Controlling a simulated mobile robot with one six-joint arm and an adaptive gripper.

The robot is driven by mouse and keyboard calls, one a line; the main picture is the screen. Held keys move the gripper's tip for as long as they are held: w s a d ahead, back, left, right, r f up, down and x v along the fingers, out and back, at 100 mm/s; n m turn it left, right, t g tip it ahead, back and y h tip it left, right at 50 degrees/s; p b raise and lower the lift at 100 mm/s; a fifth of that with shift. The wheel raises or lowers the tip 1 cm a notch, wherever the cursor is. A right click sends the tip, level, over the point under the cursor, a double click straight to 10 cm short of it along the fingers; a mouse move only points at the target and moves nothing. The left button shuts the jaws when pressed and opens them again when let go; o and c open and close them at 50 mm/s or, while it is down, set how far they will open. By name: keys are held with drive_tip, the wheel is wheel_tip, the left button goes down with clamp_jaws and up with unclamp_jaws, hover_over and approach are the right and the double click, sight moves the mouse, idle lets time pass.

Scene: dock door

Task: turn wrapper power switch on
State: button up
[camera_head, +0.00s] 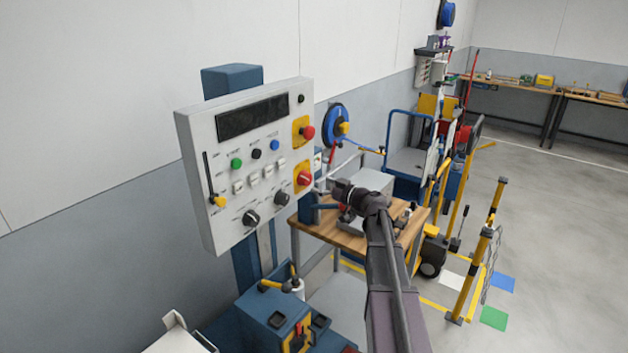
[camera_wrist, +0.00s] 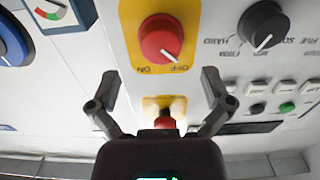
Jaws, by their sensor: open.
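The wrapper's control panel (camera_head: 220,140) is a light grey box on a blue post. Its power switch is a red rotary knob (camera_head: 304,179) on a yellow plate at the panel's lower right edge. The wrist view shows the knob (camera_wrist: 161,38) upside down, with ON and OFF marks beneath it; its white pointer line slants toward OFF. My gripper (camera_head: 322,188) is beside the knob in the head view. In the wrist view my gripper (camera_wrist: 160,74) is open and empty, its fingers spread wider than the knob. No contact with it shows.
A red mushroom button (camera_head: 307,132) sits above the knob on another yellow plate. Black dials (camera_head: 251,217) and coloured buttons (camera_head: 236,163) are to its left. A wooden bench (camera_head: 345,235) stands below my arm. Open floor (camera_head: 560,220) lies to the right.

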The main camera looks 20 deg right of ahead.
sight(309, 180)
drive_tip(key=shift+x, duration=2.55)
drive_tip(key=shift+c, duration=0.2)
